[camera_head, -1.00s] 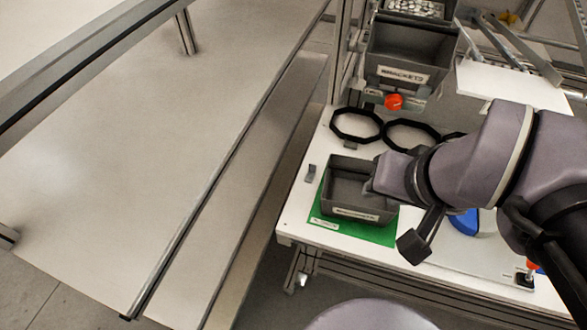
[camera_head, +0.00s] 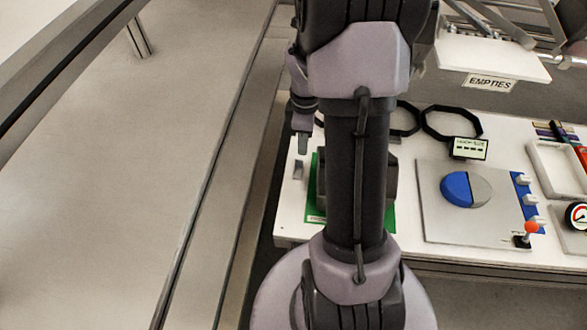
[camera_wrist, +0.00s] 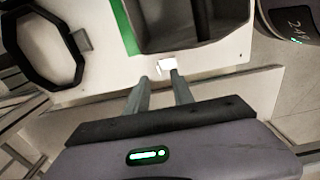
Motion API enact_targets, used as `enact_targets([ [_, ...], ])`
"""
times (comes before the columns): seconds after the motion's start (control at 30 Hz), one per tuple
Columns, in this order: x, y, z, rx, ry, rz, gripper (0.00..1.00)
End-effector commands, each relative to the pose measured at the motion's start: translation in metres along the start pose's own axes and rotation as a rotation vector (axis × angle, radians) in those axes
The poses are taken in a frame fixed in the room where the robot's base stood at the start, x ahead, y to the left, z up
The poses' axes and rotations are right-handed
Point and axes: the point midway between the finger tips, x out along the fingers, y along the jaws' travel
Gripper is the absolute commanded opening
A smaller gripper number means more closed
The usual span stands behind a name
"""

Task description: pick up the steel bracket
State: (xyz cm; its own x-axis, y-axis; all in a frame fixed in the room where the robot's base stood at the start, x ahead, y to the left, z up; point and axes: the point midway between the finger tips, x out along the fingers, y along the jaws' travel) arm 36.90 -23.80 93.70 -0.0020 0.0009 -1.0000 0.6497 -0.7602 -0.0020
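The steel bracket (camera_head: 298,169) is a small grey piece on the white worktop, left of the green mat in the head view. My gripper (camera_head: 303,150) points down just above and behind it there, apart from it. In the wrist view my gripper (camera_wrist: 160,77) has two fingers apart with nothing between them. A small bright white piece (camera_wrist: 168,66) shows just beyond the fingertips; it looks like the bracket, but glare hides its shape.
A grey bin (camera_wrist: 200,45) stands close beyond the fingertips, with the green mat (camera_wrist: 125,28) beside it. A black octagonal ring (camera_wrist: 15,55) lies on the worktop (camera_head: 405,215). A panel with a blue-and-grey disc (camera_head: 457,190) is at right. My arm hides much of the bin.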

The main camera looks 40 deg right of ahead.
Motion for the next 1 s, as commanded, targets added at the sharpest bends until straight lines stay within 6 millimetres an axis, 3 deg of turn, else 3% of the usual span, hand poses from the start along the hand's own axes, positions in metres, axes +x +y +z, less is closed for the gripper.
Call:
enact_targets([
  [0.03,0.020,0.000,0.000,-0.001,-0.001,-0.002,0.29],
  [0.1,0.033,0.000,0.000,-0.001,0.000,-0.001,0.29],
  [0.33,0.055,0.002,0.000,0.000,0.000,0.001,0.29],
  [0.53,0.095,0.005,0.001,0.001,0.000,-0.001,0.29],
  [0.77,0.096,0.006,0.001,0.001,0.000,0.001,0.29],
  [0.9,0.096,0.006,0.001,0.001,0.000,0.001,0.02],
  [1.0,0.096,0.006,0.001,0.001,0.000,0.001,0.00],
])
